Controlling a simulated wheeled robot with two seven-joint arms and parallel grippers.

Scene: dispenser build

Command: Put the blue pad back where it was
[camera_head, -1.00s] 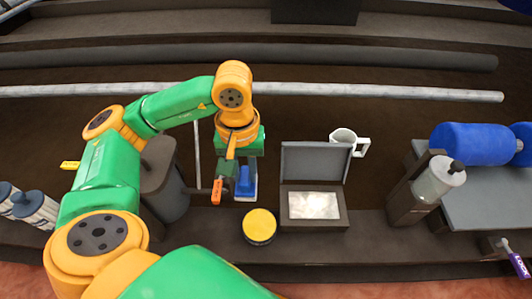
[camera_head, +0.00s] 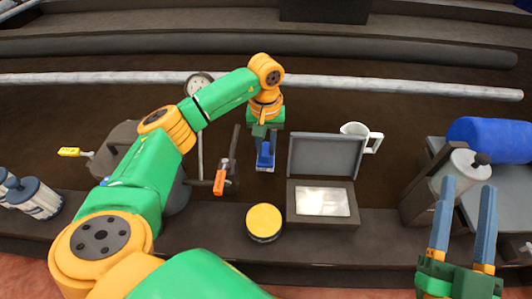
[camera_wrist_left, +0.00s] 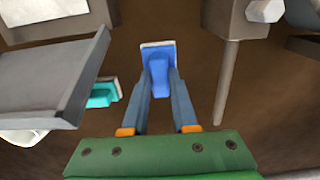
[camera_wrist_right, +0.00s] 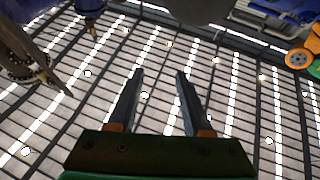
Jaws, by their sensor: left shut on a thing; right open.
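My left gripper (camera_head: 265,148) is shut on the blue pad (camera_wrist_left: 158,62), a blue block with a pale base. In the left wrist view the pad sits between the fingertips, above the dark surface. I cannot tell how high it is or whether it touches anything. A teal pad (camera_wrist_left: 103,93) with a pale edge lies to its left. My right gripper (camera_head: 467,190) is open and empty at the right front; its fingers also show in the right wrist view (camera_wrist_right: 158,75).
A yellow-topped round tin (camera_head: 264,221) stands left of the box. A white mug (camera_head: 354,131) is behind its lid. An orange-handled tool (camera_head: 219,183) is left of my left gripper. A holder with a pale cylinder (camera_head: 464,170) and a blue roll (camera_head: 490,138) are at the right.

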